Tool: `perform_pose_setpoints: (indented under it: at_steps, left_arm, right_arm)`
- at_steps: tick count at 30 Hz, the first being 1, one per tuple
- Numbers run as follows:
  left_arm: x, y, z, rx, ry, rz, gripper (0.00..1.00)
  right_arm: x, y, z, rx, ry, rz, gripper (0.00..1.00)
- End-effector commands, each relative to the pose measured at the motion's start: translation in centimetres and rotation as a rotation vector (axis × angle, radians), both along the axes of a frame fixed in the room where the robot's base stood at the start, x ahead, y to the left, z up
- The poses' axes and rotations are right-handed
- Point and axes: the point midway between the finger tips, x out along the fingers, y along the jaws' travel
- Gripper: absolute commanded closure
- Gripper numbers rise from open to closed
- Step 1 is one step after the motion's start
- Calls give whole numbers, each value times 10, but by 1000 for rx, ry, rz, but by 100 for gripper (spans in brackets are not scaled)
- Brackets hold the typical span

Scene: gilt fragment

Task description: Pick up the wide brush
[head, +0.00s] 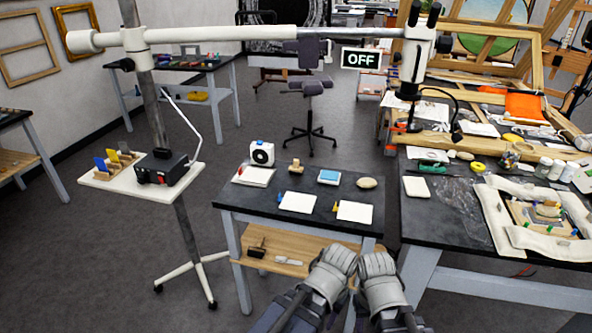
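I cannot tell for certain which thing is the wide brush. A small dark piece with an upright handle (258,246), possibly a brush, is on the wooden lower shelf (312,247) of the small black-topped table (236,206). A small wooden piece with a knob (296,166) stands at the back of the tabletop. My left gripper (337,262) and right gripper (377,265) are side by side at the table's front right corner, apart from both pieces. Their fingertips are not clear, and I see nothing held.
The small table also bears white cards (297,202), a blue-topped block (329,177), an oval stone-like piece (367,183) and a white boxy device (262,154). A cluttered workbench (433,216) is on the right. A stand with a tray (118,184) is on the left.

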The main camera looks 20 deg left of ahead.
Motion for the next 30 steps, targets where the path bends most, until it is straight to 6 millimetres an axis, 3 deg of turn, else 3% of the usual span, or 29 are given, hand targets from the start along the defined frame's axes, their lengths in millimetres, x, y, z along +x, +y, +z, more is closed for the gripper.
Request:
perform_pose_setpoints:
  at_steps: [7,11,17,24,27,30]
  left_arm:
    - [0,0,2,0,0,0,50]
    - [0,0,14,0,0,0,50]
    - [0,0,58,0,0,0,50]
    - [0,0,129,0,0,0,50]
    - [0,0,148,0,0,0,50]
    - [0,0,154,0,0,0,50]
  right_arm:
    - [0,0,2,0,0,0,50]
    - [0,0,14,0,0,0,50]
    - [0,0,58,0,0,0,50]
    - [0,0,129,0,0,0,50]
    - [0,0,148,0,0,0,50]
    - [0,0,154,0,0,0,50]
